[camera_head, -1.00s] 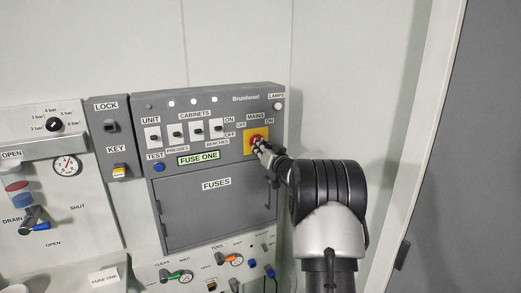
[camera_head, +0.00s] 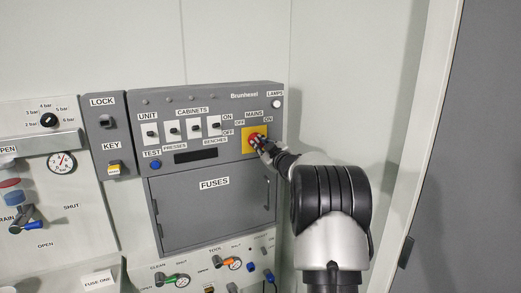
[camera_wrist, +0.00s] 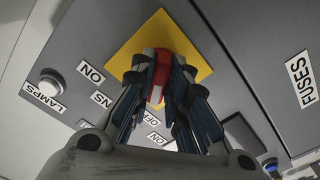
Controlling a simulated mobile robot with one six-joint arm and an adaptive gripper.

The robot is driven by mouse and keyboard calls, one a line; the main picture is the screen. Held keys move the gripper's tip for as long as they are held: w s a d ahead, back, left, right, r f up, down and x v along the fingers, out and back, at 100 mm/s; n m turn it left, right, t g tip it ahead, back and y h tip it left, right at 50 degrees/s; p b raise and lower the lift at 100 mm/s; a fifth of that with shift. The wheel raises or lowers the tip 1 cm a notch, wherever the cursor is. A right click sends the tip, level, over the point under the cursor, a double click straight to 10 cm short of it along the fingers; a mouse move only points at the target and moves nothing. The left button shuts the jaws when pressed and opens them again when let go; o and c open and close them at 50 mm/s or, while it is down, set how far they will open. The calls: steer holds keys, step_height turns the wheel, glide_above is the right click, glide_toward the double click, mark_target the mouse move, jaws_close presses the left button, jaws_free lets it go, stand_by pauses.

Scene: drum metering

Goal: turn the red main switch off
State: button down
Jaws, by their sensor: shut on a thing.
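The red main switch (camera_wrist: 158,78) sits on a yellow plate (camera_wrist: 172,38) in the wrist view, with a white stripe on its handle. My gripper (camera_wrist: 155,90) is shut on the switch, one finger on each side of its handle. In the head view the red switch (camera_head: 254,139) shows on its yellow plate (camera_head: 246,148) under the MAINS label, between OFF and ON; my gripper (camera_head: 262,146) partly covers it. The small display (camera_head: 195,156) on the grey panel is dark, and the lamps along the panel's top are unlit.
A white LAMPS button (camera_head: 277,104) is up and right of the switch. A row of cabinet switches (camera_head: 194,130) and a blue TEST button (camera_head: 155,165) are to the left. The FUSES door (camera_head: 205,212) is below. A side wall stands close on the right.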

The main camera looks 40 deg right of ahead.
steer(key=shift+n+b, duration=0.4)
steer(key=shift+n, duration=0.6)
steer(key=c, duration=1.6)
jaws_free()
steer(key=shift+o, duration=0.2)
steer(key=v, duration=1.2)
steer(key=shift+r, duration=0.1)
